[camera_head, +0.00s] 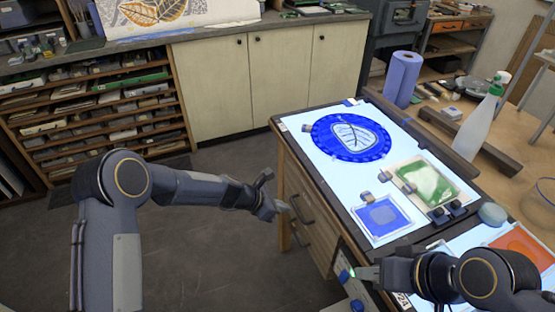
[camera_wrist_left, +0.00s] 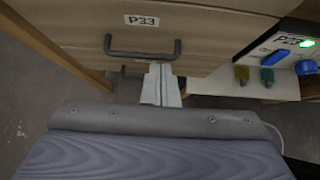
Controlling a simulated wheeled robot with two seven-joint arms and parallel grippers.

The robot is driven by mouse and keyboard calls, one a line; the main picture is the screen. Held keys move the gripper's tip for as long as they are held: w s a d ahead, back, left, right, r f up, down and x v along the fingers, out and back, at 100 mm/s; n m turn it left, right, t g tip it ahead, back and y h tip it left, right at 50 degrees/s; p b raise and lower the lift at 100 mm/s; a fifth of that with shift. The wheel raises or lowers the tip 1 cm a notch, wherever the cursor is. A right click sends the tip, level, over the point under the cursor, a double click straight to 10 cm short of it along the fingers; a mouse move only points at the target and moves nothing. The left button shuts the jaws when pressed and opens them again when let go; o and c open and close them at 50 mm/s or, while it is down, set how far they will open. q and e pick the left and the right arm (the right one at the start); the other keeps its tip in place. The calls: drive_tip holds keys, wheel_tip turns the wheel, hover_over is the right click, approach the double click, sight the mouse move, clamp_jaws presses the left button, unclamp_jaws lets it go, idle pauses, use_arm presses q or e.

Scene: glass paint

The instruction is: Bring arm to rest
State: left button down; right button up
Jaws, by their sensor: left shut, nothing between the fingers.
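My left gripper (camera_head: 284,207) is shut and empty. It hangs in the air just left of the light table's wooden drawer cabinet (camera_head: 300,181). In the left wrist view its closed fingers (camera_wrist_left: 160,84) appear in front of a drawer (camera_wrist_left: 85,35) with a dark bar handle (camera_wrist_left: 142,48) and a "P33" label; whether they touch it I cannot tell. My right gripper (camera_head: 360,274) is low at the near edge of the light table (camera_head: 305,152); I cannot make out whether its fingers are open.
On the table lie a blue round glass piece (camera_head: 322,152), a blue square pane (camera_head: 380,216) and a green pane (camera_head: 428,184). A spray bottle (camera_head: 474,128) and paper roll (camera_head: 402,78) stand behind. The floor (camera_head: 215,250) left of the cabinet is clear.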

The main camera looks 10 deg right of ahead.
use_arm(q)
drive_tip(key=s+a+r+m+t+y, duration=0.1)
drive_tip(key=s+a+r+m, duration=0.35)
drive_tip(key=a+r, duration=0.4)
drive_tip(key=s+a+r+m, duration=0.45)
drive_tip(key=a+r, duration=0.25)
drive_tip(key=r, duration=0.3)
drive_tip(key=s+a+m+y, duration=0.1)
drive_tip(key=s+a+m, duration=0.2)
drive_tip(key=s, duration=0.4)
drive_tip(key=s+a+r+m+t+y, duration=0.1)
drive_tip(key=s+a+m+y, duration=0.1)
drive_tip(key=s+a+m, duration=0.2)
drive_tip(key=s+a+m+t+y, duration=0.1)
drive_tip(key=s+a+m, duration=0.2)
drive_tip(key=s, duration=0.9)
drive_tip(key=a, duration=0.3)
drive_tip(key=shift+a+r+m, duration=0.15)
drive_tip(key=shift+r+m, duration=0.1)
drive_tip(key=shift+m, duration=0.05)
